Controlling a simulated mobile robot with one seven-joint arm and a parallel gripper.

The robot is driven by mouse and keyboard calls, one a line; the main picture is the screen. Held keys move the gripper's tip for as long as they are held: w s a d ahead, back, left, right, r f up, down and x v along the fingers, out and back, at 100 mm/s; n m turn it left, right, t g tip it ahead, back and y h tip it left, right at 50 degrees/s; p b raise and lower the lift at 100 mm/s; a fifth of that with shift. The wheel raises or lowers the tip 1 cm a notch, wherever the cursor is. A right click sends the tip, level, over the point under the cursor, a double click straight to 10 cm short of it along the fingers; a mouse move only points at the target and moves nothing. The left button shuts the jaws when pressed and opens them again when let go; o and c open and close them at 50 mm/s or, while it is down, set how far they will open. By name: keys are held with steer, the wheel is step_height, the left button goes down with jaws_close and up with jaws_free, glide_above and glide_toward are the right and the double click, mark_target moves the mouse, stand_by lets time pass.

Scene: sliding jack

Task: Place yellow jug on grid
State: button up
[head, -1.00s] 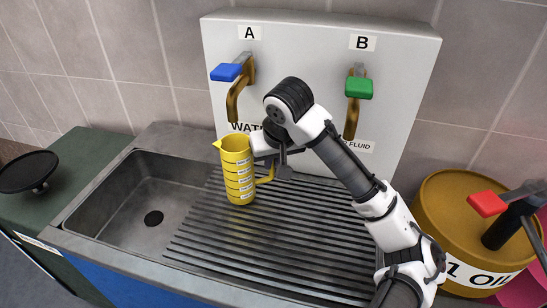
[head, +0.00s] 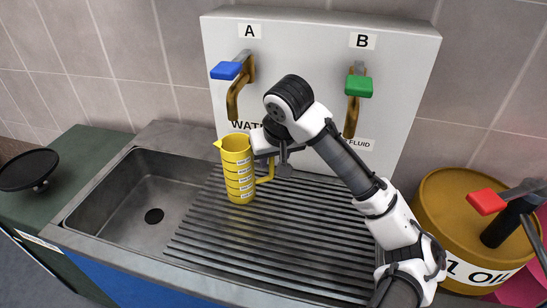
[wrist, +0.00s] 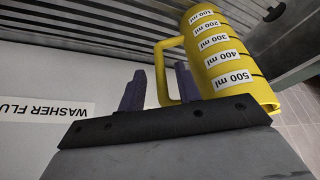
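The yellow jug (head: 238,172), with volume labels, stands upright on the ribbed grid (head: 275,240), near its left back part and below tap A. Its handle faces right, towards my gripper (head: 272,165). In the wrist view the jug (wrist: 235,60) fills the upper right. My gripper's two dark fingers (wrist: 159,70) are apart, one on each side of the handle (wrist: 161,85), with gaps showing beside it. The arm hides part of the grid and of the panel behind.
Tap A with a blue lever (head: 226,71) and tap B with a green lever (head: 359,87) hang from the white panel (head: 300,60). A sink basin (head: 140,195) lies left of the grid. A yellow oil drum (head: 450,215) stands at the right. The grid's front is clear.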

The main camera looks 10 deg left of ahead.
steer(key=p+v, duration=0.8)
steer(key=v, duration=0.3)
steer(key=shift+s+r, duration=0.15)
steer(key=shift+r, duration=0.2)
steer(key=shift+d, duration=0.1)
